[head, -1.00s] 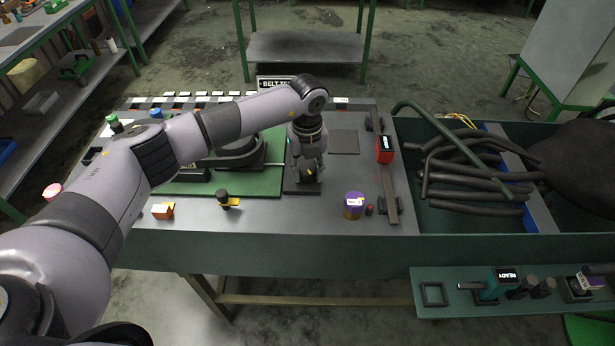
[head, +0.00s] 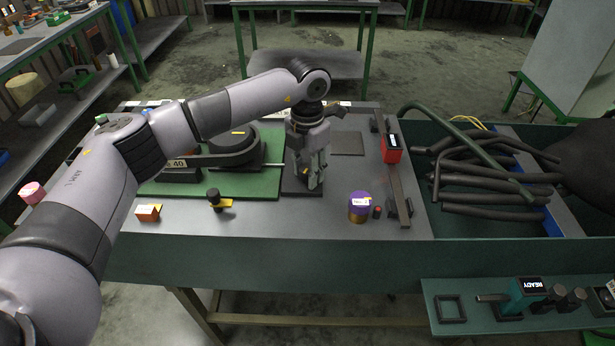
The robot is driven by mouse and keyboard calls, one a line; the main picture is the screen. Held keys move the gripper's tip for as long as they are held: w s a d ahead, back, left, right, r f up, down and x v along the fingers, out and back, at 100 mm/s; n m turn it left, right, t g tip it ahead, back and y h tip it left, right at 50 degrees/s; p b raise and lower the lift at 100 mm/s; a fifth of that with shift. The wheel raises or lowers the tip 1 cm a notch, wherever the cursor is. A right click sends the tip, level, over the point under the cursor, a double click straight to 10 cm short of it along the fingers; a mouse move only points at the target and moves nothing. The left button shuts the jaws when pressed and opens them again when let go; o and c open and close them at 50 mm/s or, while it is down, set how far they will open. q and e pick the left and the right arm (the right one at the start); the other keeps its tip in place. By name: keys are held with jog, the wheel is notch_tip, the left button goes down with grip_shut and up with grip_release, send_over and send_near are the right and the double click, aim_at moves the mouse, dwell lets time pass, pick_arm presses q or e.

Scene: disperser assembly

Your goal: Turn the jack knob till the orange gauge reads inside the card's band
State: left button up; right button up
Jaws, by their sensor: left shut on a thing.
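My left gripper (head: 314,182) points down over a dark base plate (head: 289,191) at the right end of the green board (head: 225,192). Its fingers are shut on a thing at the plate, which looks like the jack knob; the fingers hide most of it. A dark round pulley with a belt (head: 232,146) lies on the board, partly behind my arm. A dark block bearing "40" (head: 177,164) is beside it. No gauge reading or card band is legible. My right gripper is not visible.
A purple-topped cylinder (head: 359,205) and a small red-topped piece (head: 377,212) stand right of the gripper. A red device (head: 391,150) stands by a grey rail (head: 399,190). Black hoses (head: 490,185) fill the bin at right. A yellow-and-black piece (head: 216,203) stands front left.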

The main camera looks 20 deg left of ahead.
pick_arm(q)
jog(key=m+b, duration=0.1)
jog(key=m, duration=0.2)
jog(key=shift+b, duration=0.35)
jog(key=m+b, duration=0.2)
jog(key=m, duration=0.1)
jog(key=shift+w+m, duration=0.1)
jog(key=shift+m, duration=0.2)
jog(key=m+b, duration=0.1)
jog(key=m, duration=0.2)
jog(key=shift+m, duration=0.3)
jog(key=m+b, duration=0.1)
jog(key=m, duration=0.1)
jog(key=shift+m, duration=0.3)
jog(key=m+b, duration=0.1)
jog(key=m, duration=0.5)
jog(key=shift+r, duration=0.1)
jog(key=m, duration=0.6)
jog(key=shift+w, duration=0.1)
jog(key=shift+m+b, duration=0.3)
jog(key=o, duration=1.2)
jog(key=shift+c, duration=0.2)
